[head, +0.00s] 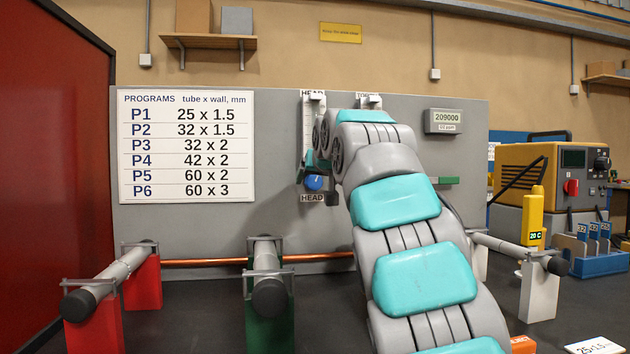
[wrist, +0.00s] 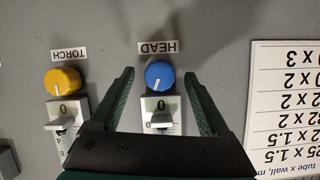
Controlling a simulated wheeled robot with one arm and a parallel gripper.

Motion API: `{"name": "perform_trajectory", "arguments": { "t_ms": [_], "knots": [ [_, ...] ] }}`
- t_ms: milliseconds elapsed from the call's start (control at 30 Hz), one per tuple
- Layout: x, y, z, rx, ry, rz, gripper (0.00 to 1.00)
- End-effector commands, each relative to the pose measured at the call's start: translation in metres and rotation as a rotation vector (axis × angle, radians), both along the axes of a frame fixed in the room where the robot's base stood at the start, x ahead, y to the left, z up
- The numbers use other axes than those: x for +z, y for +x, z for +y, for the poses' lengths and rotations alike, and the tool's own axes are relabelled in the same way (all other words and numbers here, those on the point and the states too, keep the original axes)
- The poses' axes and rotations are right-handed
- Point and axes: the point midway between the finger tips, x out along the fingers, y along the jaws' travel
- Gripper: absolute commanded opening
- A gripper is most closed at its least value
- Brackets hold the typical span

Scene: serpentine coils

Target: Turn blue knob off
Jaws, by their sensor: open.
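The blue knob (wrist: 160,74) sits on the grey panel beside an upside-down HEAD label (wrist: 158,47) in the wrist view. Its white pointer line runs toward the 0 mark on the scale, leaning slightly left. My gripper (wrist: 160,72) is open, with one dark green finger on each side of the knob and a gap to each. I cannot tell how far the fingertips are from the panel. In the head view the blue knob (head: 314,183) shows above a lower HEAD label, and my arm partly hides the gripper (head: 316,166).
A yellow knob (wrist: 62,81) under a TORCH label is left of my gripper in the wrist view. A white scale plate with a lever (wrist: 160,119) adjoins the blue knob. The programs board (head: 187,146) is left of the knob in the head view. A copper tube (head: 205,262) runs below.

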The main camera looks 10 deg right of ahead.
Motion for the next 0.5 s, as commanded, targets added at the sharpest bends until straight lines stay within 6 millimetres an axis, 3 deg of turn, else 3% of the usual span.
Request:
{"name": "perform_trajectory", "arguments": {
  "t_ms": [133,400,500],
  "knots": [
    [-0.0056,0.0126,-0.0001,0.0,0.0,0.002,0.8],
    [-0.0066,0.0141,0.0004,0.001,0.0,0.001,0.8],
    [-0.0065,0.014,0.0004,0.0,0.0,0.001,0.69]
  ]
}}
